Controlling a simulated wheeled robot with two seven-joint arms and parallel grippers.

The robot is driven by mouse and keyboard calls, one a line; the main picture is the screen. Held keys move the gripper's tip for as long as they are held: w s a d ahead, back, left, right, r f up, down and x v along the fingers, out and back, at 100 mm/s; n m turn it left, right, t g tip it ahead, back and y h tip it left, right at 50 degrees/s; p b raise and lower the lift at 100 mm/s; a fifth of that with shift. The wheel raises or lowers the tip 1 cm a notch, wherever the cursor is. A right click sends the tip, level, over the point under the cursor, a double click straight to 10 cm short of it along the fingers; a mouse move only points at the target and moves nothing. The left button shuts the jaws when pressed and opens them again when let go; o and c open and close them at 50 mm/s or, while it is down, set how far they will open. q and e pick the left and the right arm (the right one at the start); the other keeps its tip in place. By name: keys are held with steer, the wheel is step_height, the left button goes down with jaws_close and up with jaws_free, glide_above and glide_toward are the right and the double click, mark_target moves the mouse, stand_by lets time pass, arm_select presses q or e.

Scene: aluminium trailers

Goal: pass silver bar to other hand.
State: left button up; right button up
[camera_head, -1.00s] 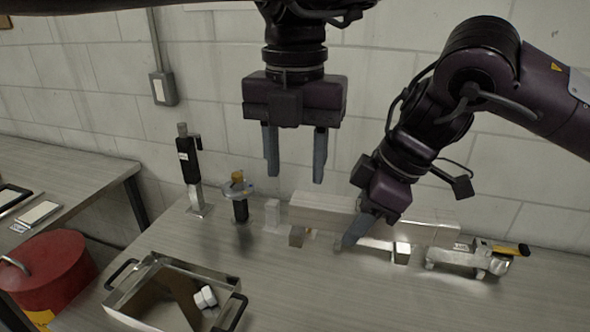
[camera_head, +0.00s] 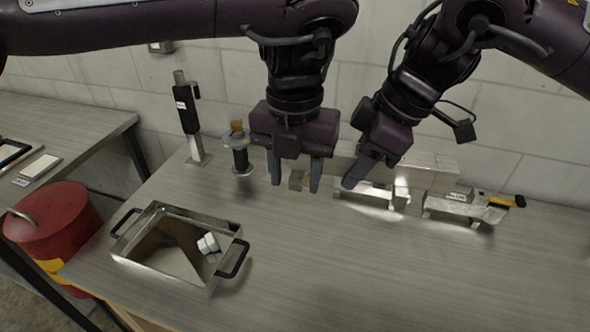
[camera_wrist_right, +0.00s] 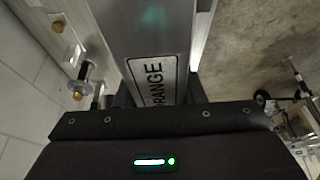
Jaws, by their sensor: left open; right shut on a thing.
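The right wrist view shows a silver face with a label reading "ORANGE" (camera_wrist_right: 153,80) between the fingers. My left gripper (camera_head: 295,186) is open, fingers pointing down. The bar's left end shows between or just behind its fingers; I cannot tell whether they touch it. My grippers hide part of the bar.
A metal tray (camera_head: 121,252) with white pieces stands front left. A black upright tool (camera_head: 187,110) and a round-topped tool (camera_head: 240,155) stand behind. A labelled silver fixture (camera_head: 455,206) is at right. A red bin (camera_head: 55,215) stands left. The front bench is clear.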

arm_select(q)
jaws_close()
arm_select(e)
steer(key=o, duration=1.3)
steer(key=shift+r, duration=0.15)
